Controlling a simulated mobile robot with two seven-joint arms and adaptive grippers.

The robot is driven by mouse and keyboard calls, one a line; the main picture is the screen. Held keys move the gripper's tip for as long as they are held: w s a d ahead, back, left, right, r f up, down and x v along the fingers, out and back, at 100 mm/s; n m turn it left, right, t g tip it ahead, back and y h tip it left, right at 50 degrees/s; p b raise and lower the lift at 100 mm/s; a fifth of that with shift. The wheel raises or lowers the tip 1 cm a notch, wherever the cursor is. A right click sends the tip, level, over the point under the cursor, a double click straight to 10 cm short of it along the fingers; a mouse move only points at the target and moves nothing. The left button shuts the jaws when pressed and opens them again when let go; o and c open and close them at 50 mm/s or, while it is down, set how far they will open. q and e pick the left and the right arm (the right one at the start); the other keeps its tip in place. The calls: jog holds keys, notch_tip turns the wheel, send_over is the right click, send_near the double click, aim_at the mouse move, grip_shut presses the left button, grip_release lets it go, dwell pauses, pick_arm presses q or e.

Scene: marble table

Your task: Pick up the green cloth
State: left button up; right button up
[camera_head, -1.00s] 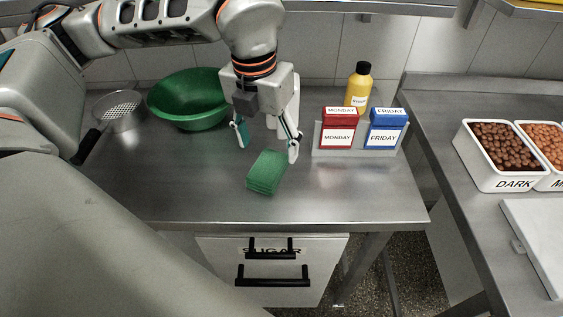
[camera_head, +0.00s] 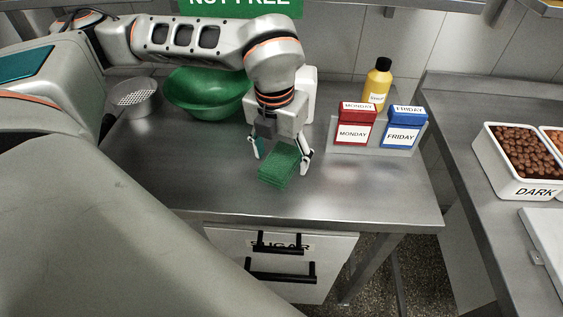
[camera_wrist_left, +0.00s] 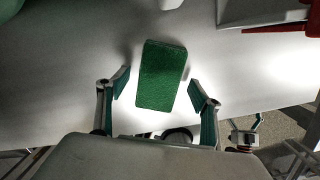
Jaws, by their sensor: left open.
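The green cloth (camera_head: 279,166) is a folded stack lying on the metal table. In the left wrist view the cloth (camera_wrist_left: 161,76) lies ahead of and partly between my open fingers. My left gripper (camera_head: 281,164) is open above the cloth, with one finger on each side of it. In the left wrist view, gaps show between the cloth and both fingertips of the gripper (camera_wrist_left: 158,90). My right gripper is not seen in the head view.
A green bowl (camera_head: 208,98) and a metal strainer (camera_head: 136,96) stand at the back left. Red (camera_head: 354,126) and blue (camera_head: 403,129) boxes sit on a grey stand, with a yellow bottle (camera_head: 376,86) behind. The table front is clear.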

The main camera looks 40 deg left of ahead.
aim_at(281, 159)
pick_arm(q)
jog(key=c, duration=1.2)
jog(key=shift+c, duration=0.5)
jog(key=shift+r, duration=0.35)
notch_tip(281, 159, up, 19)
jog(key=p, duration=0.2)
jog(key=shift+r, duration=0.2)
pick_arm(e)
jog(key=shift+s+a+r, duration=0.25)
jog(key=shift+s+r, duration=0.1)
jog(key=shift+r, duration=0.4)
pick_arm(q)
jog(key=o, duration=0.4)
jog(key=shift+c, duration=0.9)
